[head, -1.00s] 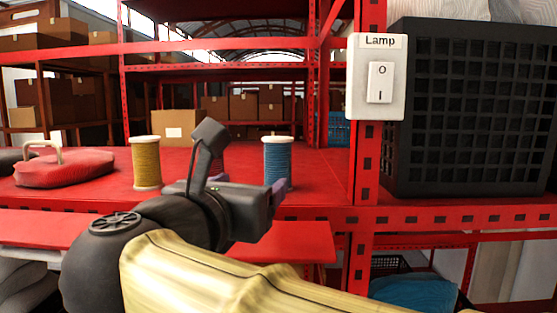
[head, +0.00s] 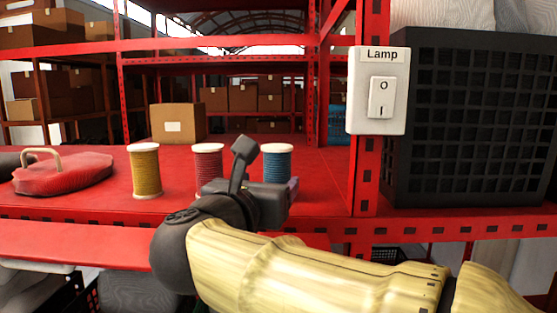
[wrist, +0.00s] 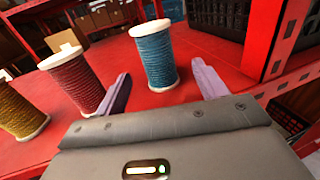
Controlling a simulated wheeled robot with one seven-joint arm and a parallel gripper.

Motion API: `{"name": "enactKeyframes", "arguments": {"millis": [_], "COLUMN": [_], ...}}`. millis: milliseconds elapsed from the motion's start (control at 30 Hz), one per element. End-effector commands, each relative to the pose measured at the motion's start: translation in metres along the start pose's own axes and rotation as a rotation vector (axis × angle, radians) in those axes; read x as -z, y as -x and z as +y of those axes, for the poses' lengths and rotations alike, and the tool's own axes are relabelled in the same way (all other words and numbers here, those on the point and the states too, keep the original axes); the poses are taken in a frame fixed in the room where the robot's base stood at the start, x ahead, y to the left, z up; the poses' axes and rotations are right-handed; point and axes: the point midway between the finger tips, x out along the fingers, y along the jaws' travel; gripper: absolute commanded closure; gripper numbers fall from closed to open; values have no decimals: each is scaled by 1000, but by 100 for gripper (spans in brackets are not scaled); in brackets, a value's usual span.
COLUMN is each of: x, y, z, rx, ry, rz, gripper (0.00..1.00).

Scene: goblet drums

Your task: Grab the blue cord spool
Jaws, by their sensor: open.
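The blue cord spool (head: 277,163) stands upright on the red shelf, partly hidden behind my gripper in the head view. In the wrist view the blue spool (wrist: 154,55) stands ahead of my open gripper (wrist: 160,90), between the lines of its two purple fingers. The fingers reach close to its lower part; I cannot tell whether either touches it. A red cord spool (head: 208,162) stands to its left, also in the wrist view (wrist: 72,82) outside the left finger. A yellow cord spool (head: 145,171) stands farther left.
A red bag-like object with a handle (head: 62,174) lies at the shelf's left. A red post with a lamp switch (head: 380,97) and a black crate (head: 465,115) stand to the right. A cardboard box (head: 178,123) is behind the spools.

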Motion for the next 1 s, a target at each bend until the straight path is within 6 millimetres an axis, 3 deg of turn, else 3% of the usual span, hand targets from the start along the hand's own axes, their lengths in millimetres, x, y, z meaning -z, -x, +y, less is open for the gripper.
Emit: {"name": "enactKeyframes", "arguments": {"millis": [300, 733, 1000], "x": [-2, -1, -7], "y": [-48, -52, -74], "z": [0, 0, 4], "rx": [1, 1, 2], "ry": [2, 1, 4], "rz": [1, 0, 2], "gripper": [29, 29, 29]}}
